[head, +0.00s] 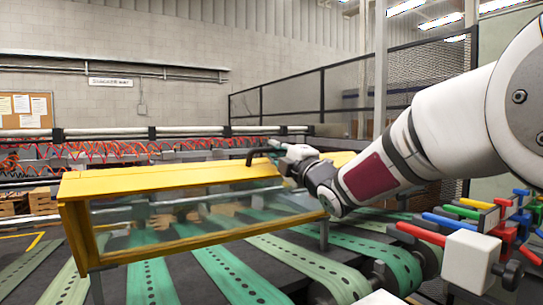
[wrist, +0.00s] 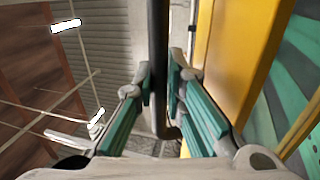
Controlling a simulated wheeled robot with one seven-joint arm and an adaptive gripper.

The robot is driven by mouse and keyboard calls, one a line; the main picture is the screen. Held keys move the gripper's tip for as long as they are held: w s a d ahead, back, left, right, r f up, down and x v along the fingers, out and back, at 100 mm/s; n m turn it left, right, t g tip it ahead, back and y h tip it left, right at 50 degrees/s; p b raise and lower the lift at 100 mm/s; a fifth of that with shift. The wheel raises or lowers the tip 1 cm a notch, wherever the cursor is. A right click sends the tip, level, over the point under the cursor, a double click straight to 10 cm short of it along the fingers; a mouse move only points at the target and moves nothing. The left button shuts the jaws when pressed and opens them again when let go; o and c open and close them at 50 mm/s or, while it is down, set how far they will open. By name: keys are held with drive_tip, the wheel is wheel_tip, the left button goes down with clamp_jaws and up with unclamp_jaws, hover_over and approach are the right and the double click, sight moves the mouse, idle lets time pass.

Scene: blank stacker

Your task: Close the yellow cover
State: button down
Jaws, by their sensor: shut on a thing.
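The yellow cover (head: 160,180) is a yellow-framed hood with a clear panel, at the left and middle of the head view. Its slanted top and clear front stand over the green belts. A dark handle bar (head: 260,153) sits by its upper right edge. My gripper (head: 279,149) is at that bar, at the cover's right end. In the wrist view, my gripper's teal-padded fingers (wrist: 160,85) are shut on the black handle (wrist: 158,45), which runs between them. The cover's yellow frame (wrist: 237,50) is right beside the fingers. My wrist hides part of the cover's right end.
Green perforated belts (head: 240,275) run beneath the cover. A mesh fence (head: 425,85) rises behind. Orange coiled hoses (head: 100,150) hang at the back.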

drive_tip(key=s+d+f+t+y+b, duration=0.1)
drive_tip(key=s+d+f+b, duration=0.3)
drive_tip(key=b, duration=1.3)
drive_tip(key=s+d+f+t+y+b, duration=0.2)
drive_tip(key=s+f+b, duration=0.6)
drive_tip(key=f+b, duration=0.5)
drive_tip(key=d+t+b, duration=0.1)
drive_tip(key=d+b, duration=0.1)
drive_tip(key=b, duration=0.2)
drive_tip(key=shift+s+d+f+t+b, duration=0.25)
drive_tip(key=shift+s+f+t+b, duration=0.05)
drive_tip(key=shift+s, duration=0.1)
